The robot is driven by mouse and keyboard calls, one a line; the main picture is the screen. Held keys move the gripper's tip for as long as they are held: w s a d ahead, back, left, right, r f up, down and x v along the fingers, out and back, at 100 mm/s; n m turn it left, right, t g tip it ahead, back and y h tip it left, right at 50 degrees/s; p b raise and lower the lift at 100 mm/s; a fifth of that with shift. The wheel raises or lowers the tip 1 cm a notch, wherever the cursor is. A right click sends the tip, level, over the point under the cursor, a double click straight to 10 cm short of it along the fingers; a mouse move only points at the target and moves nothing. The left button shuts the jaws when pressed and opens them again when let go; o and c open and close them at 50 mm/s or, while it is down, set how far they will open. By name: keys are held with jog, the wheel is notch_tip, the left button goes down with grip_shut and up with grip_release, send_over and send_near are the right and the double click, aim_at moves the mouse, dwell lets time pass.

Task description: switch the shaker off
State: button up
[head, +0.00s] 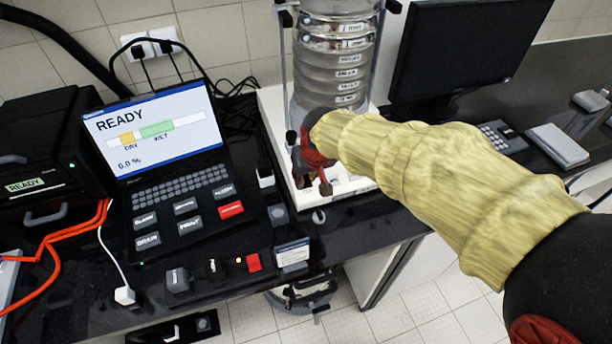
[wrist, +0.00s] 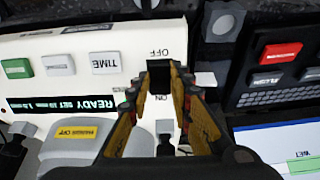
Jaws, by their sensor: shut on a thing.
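The shaker (head: 335,65) is a stack of clear and metal sieves on a white base, with posts at its sides. In the wrist view its white control panel (wrist: 75,30) appears upside down, with OFF and ON labels, a TIME button (wrist: 104,62), a green button (wrist: 17,68) and a dark display (wrist: 75,103) reading READY. My gripper (head: 322,180) is at the front left of the base.
A laptop-like console (head: 165,145) reading READY stands left of the shaker. A small box with a red button (head: 253,262) lies near the bench's front edge. A monitor (head: 460,45) is at the back right. Orange cables (head: 60,238) run at far left.

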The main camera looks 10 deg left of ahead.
grip_shut()
jog(key=b, duration=0.1)
jog(key=t+b, duration=0.1)
jog(key=b, duration=0.1)
jog(key=shift+s+d+f+y, duration=0.1)
jog(key=shift+s+f+y, duration=0.1)
jog(key=shift+f+y, duration=0.15)
jog(key=t+y+b, duration=0.1)
jog(key=b, duration=0.2)
jog(key=shift+s+d+t, duration=0.1)
jog(key=shift+s+t, duration=0.05)
jog(key=shift+t, duration=0.25)
jog(key=o, duration=0.6)
grip_release()
jog(key=shift+o, duration=0.4)
jog(key=shift+r, duration=0.1)
